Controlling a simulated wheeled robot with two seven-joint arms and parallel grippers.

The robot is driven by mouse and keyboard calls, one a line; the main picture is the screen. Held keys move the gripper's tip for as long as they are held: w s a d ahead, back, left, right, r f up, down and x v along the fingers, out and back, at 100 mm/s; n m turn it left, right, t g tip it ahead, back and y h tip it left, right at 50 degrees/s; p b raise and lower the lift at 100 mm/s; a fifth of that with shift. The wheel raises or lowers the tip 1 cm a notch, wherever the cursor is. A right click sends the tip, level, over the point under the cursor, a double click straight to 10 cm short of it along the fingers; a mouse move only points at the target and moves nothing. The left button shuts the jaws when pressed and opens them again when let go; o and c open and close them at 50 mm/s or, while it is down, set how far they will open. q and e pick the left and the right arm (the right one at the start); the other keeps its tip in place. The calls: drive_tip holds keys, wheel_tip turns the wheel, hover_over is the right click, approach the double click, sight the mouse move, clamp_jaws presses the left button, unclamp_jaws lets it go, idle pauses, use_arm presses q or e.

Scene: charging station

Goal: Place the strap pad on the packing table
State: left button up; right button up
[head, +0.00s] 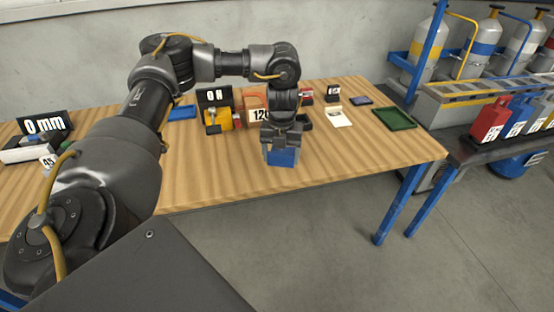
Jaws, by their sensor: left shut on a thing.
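My left gripper (282,143) points down over the front part of the wooden table (345,160). It is shut on a blue pad (283,157), which I take to be the strap pad. The gripper hides the pad's upper part. The pad is at or just above the tabletop near the front edge; I cannot tell whether it touches. My right gripper is not in view.
Behind the gripper stand a yellow device (217,121), a "120" box (257,105) and small number cards. A green tray (394,118) lies at the right. A "0 mm" display (43,126) stands far left. The table's front right is clear. Gas cylinders stand beyond.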

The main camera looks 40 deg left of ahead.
use_arm(q)
hover_over(281, 171)
wheel_tip(281, 171, down, 7)
drive_tip(key=shift+b, duration=0.35)
drive_tip(key=shift+f, duration=1.5)
drive_tip(key=shift+f, duration=0.15)
drive_tip(key=o, duration=1)
drive_tip(key=shift+c, duration=0.2)
wheel_tip(281, 171, up, 12)
drive_tip(key=shift+r+p, duration=0.2)
drive_tip(key=shift+p, duration=0.35)
